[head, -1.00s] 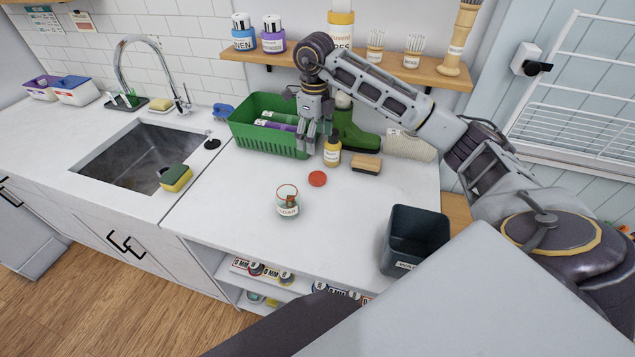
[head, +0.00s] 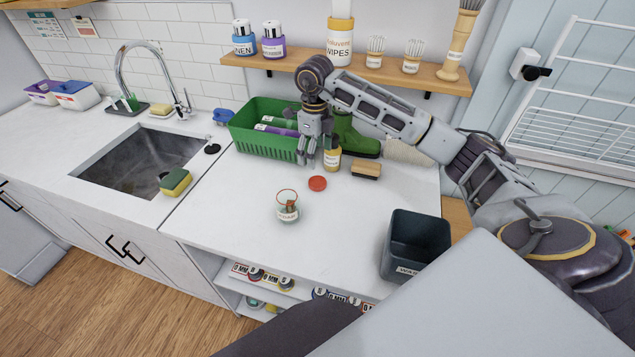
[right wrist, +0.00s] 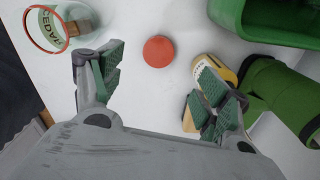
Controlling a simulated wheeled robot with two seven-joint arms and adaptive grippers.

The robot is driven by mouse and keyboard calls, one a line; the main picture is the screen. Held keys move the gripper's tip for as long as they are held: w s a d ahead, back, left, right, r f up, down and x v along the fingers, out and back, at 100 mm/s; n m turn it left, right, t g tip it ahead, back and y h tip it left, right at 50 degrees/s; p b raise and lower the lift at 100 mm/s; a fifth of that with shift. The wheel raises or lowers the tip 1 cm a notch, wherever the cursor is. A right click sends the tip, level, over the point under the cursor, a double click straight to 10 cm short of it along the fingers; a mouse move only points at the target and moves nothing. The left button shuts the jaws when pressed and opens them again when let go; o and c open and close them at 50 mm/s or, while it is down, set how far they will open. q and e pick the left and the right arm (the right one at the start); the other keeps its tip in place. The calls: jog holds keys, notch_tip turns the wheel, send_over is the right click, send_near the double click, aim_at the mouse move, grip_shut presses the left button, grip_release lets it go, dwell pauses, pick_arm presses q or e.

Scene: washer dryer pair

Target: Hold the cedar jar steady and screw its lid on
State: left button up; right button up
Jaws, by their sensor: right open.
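The cedar jar (head: 288,208) is a small clear glass jar with a red rim and a white label, standing upright and uncovered on the white counter. Something brown shows inside it. It also shows at the top left of the right wrist view (right wrist: 66,22). The red lid (head: 317,183) lies flat on the counter, behind and right of the jar; in the right wrist view the lid (right wrist: 158,51) sits beyond and between the fingers. My right gripper (head: 307,160) is open and empty, pointing down above the counter behind the lid. My left gripper is not in view.
A green basket (head: 246,140), a yellow bottle (head: 332,159), a brush (head: 367,169) and a green boot (head: 357,141) stand close around my right gripper. A dark bin (head: 415,243) stands at the front right. The sink (head: 140,160) is at left. The counter around the jar is clear.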

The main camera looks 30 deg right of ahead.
send_over(316, 181)
notch_tip(316, 181, down, 4)
jog(key=shift+w+f, duration=0.1)
jog(key=shift+f, duration=0.6)
jog(key=shift+f+p, duration=0.2)
jog(key=shift+p, duration=0.1)
jog(key=shift+f, duration=0.5)
jog(key=shift+f+p, duration=0.45)
jog(key=shift+f, duration=0.35)
jog(key=shift+d+f, duration=0.1)
jog(key=shift+f, duration=1)
jog(key=c, duration=0.8)
